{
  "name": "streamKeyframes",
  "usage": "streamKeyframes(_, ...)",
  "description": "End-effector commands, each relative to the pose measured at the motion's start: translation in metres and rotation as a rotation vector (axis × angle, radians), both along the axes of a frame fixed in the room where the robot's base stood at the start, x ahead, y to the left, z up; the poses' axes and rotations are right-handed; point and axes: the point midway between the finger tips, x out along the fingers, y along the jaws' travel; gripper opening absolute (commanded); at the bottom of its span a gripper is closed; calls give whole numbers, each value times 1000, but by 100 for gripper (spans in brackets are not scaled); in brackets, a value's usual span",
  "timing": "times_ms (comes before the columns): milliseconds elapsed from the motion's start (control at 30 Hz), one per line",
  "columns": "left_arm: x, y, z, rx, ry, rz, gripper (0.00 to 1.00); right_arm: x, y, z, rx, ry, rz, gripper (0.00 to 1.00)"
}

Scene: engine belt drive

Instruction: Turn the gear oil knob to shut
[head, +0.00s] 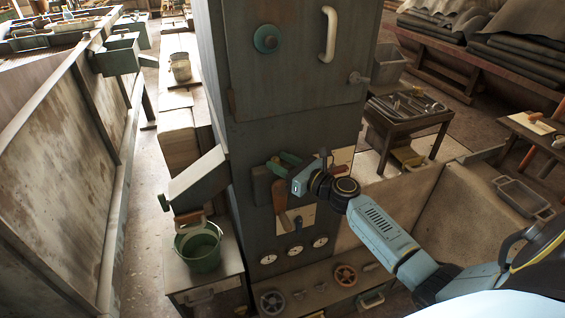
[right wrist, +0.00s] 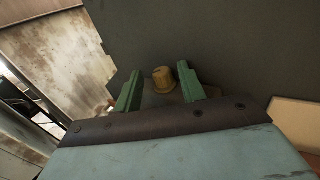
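A small yellow-brown knob (right wrist: 163,78) stands out from a dark panel in the right wrist view. My right gripper (right wrist: 160,70) is open, with one green finger on each side of the knob. Gaps show between the knob and both fingers, the smaller one on the right. In the head view my right gripper (head: 279,165) is at the front of a tall dark grey cabinet (head: 290,110). The knob cannot be made out there, and its marking is not readable. My left gripper is in neither view.
A brown-handled lever (head: 281,202) hangs just below my right gripper. Gauges (head: 294,250) sit lower on the cabinet, above a shelf with handwheels (head: 345,275). A green bucket (head: 199,246) stands at left. A tool table (head: 405,110) stands at right.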

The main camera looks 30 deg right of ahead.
Motion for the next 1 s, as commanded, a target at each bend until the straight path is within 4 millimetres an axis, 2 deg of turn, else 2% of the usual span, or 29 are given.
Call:
streamKeyframes(467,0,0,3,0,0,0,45,1,-1,3,-1,-5,-28,42)
streamKeyframes(800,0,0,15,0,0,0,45,-1,6,3,3,-3,-248,42)
streamKeyframes(1000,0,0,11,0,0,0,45,-1,12,1,4,-3,-409,42)
